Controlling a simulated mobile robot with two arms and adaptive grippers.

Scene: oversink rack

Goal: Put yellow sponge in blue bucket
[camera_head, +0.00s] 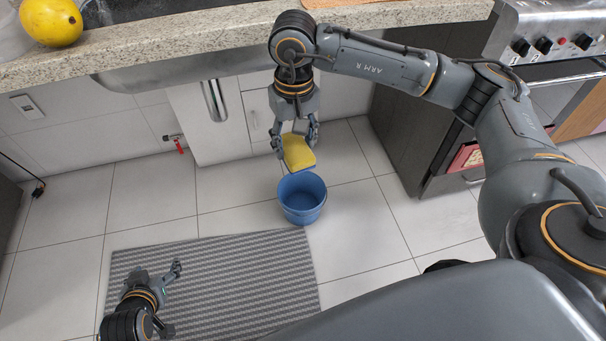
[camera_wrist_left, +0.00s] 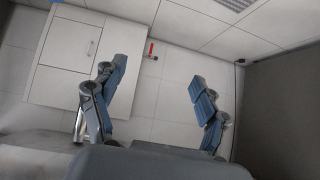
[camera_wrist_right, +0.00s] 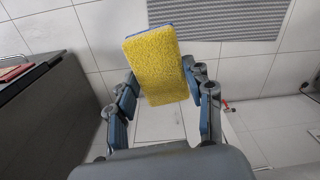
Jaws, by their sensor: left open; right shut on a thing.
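The yellow sponge (camera_head: 298,151) is held by my right gripper (camera_head: 296,138), which is shut on it and points down. In the head view the sponge appears just above the far rim of the blue bucket (camera_head: 302,199), not inside it. The sponge (camera_wrist_right: 158,64) fills the space between the fingers of my right gripper (camera_wrist_right: 160,98) in the right wrist view, with a blue edge along its top. The bucket stands upright on the floor and looks empty. My left gripper (camera_head: 158,276) is open and empty over the mat; its spread fingers (camera_wrist_left: 158,100) also show in the left wrist view.
A grey striped mat (camera_head: 225,275) lies on the tiled floor left of the bucket. The stone counter (camera_head: 190,42) with a lemon (camera_head: 51,20) runs along the back. A red-handled valve (camera_head: 178,144) sits on the wall. The oven (camera_head: 555,45) is at right. Floor around the bucket is clear.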

